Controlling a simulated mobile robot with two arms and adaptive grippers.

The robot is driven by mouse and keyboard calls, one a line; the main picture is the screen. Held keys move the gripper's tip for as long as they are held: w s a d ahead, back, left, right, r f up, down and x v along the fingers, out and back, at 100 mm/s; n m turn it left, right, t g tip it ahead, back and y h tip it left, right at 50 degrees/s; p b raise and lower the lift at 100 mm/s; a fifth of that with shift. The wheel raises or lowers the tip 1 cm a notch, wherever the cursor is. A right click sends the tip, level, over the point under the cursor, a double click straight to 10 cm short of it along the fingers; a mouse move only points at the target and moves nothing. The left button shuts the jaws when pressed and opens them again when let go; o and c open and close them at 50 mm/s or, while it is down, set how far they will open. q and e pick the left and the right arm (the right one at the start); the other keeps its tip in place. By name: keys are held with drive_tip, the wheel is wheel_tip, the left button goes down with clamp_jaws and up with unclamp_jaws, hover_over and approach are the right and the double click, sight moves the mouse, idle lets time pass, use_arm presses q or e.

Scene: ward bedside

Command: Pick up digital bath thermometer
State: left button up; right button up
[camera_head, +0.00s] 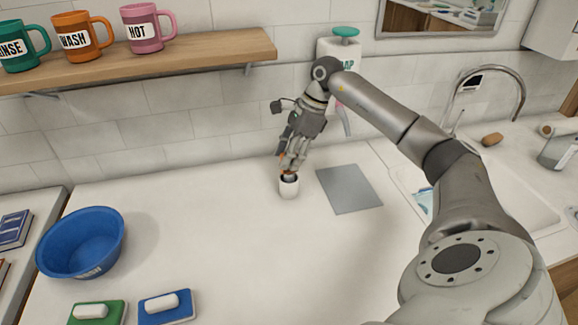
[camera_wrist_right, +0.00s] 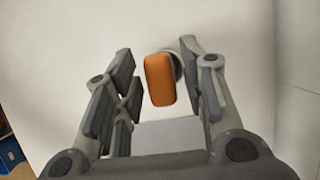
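An orange block-like piece (camera_wrist_right: 159,80), likely the digital bath thermometer, shows between the fingers of my right gripper (camera_wrist_right: 160,92) in the right wrist view. A gap separates it from the left finger; the right finger is closer, and I cannot tell if it touches. In the head view my right gripper (camera_head: 291,165) points down just over a small white cup (camera_head: 289,189). A little orange (camera_head: 284,172) shows at the cup's mouth, mostly hidden by the fingers. The right fingers are apart. My left gripper is out of view.
A grey flat mat (camera_head: 349,188) lies right of the cup. A soap dispenser (camera_head: 338,50) stands behind the arm. A blue basin (camera_head: 80,243) is at left, and a shelf (camera_head: 190,50) with mugs hangs above. The middle counter is clear.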

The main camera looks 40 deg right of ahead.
clamp_jaws()
